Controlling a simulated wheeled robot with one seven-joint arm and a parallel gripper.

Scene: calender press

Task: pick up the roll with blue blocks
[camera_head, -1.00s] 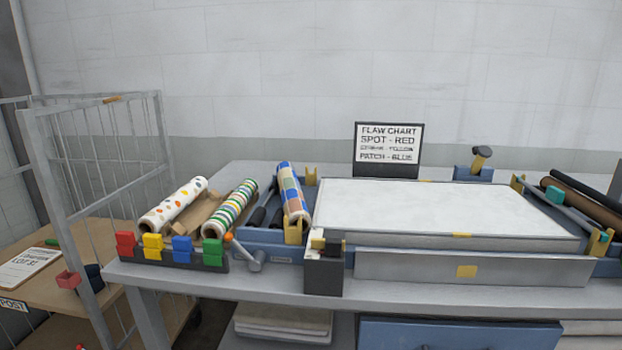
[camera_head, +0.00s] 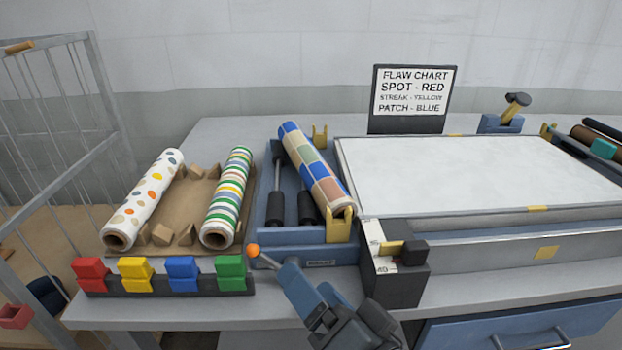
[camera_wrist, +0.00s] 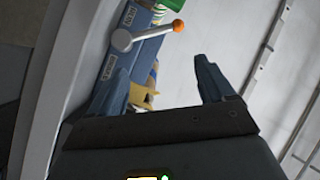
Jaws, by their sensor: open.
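The roll with blue, tan, green and orange blocks (camera_head: 312,165) lies at a slant on the blue stand. Its near end is at the front yellow cradle (camera_head: 339,225), and its far end is left of the rear yellow cradle (camera_head: 319,137). My gripper (camera_head: 312,288) is low at the table's front edge, in front of the stand and apart from the roll. In the wrist view my gripper (camera_wrist: 160,85) shows two spread blue fingers with nothing held between them. The roll cannot be made out clearly there.
A dotted roll (camera_head: 146,198) and a striped roll (camera_head: 228,197) lie on a brown tray to the left. An orange-tipped lever (camera_head: 254,250) stands close to my gripper. Coloured blocks (camera_head: 182,272) line the front edge. A dark block with a gauge (camera_head: 395,280) is to the right.

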